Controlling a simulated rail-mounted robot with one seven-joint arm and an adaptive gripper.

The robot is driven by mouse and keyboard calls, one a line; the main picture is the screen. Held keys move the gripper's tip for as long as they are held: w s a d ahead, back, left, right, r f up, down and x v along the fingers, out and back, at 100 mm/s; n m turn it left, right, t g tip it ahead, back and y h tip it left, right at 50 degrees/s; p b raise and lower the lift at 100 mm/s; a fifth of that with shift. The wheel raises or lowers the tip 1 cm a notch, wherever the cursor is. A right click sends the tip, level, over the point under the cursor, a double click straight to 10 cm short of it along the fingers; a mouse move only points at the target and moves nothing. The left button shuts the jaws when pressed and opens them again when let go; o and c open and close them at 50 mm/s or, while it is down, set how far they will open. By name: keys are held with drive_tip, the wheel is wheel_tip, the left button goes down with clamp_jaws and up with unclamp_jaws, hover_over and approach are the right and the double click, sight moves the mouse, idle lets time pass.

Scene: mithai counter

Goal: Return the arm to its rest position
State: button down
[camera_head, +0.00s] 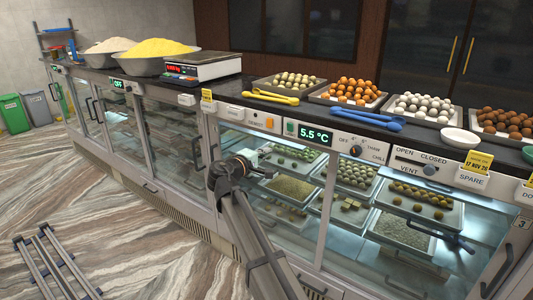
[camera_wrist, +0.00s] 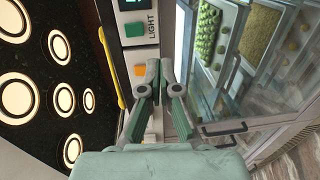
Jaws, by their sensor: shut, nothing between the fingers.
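My gripper (camera_head: 243,163) is at the end of my arm, which reaches up from the bottom middle of the head view. It is in front of the glass display case (camera_head: 180,135), below the counter's control strip. In the wrist view my gripper (camera_wrist: 159,66) has its two fingers together with nothing visible between them. Behind the fingertips is the control panel (camera_wrist: 138,30) marked LIGHT, with a green button. Whether the fingers touch the panel cannot be told.
The black counter top carries trays of sweets (camera_head: 347,93), yellow scoops (camera_head: 270,96), blue scoops (camera_head: 362,117), a scale (camera_head: 203,67) and bowls (camera_head: 155,60). A door handle (camera_head: 456,243) juts out at right. Open floor lies left of my arm.

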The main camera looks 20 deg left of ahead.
drive_tip(key=s+d+f+m+g, duration=0.2)
drive_tip(key=s+d+f+g, duration=0.3)
drive_tip(key=d+f, duration=0.8)
drive_tip(key=s+d+f+m+g, duration=0.35)
drive_tip(key=s+d+f, duration=0.3)
drive_tip(key=f, duration=1.25)
drive_tip(key=s+d+f+m+g, duration=0.2)
drive_tip(key=s+d+f+g, duration=0.55)
drive_tip(key=f, duration=0.85)
drive_tip(key=s+d+f+m+g+y, duration=0.1)
drive_tip(key=s+d+f+m+g, duration=0.1)
drive_tip(key=s+d+f, duration=0.3)
drive_tip(key=s+d+f+m+g+y, duration=0.1)
drive_tip(key=s+d+f+m+g, duration=0.2)
drive_tip(key=s+d+f, duration=0.3)
drive_tip(key=s+d+f+m+g+y, duration=0.1)
drive_tip(key=s+d+f, duration=0.5)
drive_tip(key=s+d, duration=0.7)
drive_tip(key=s+m+g, duration=0.1)
drive_tip(key=s+m, duration=0.1)
drive_tip(key=s, duration=1)
drive_tip(key=shift+d+y, duration=0.2)
drive_tip(key=shift+y, duration=0.2)
drive_tip(key=shift+w, duration=0.1)
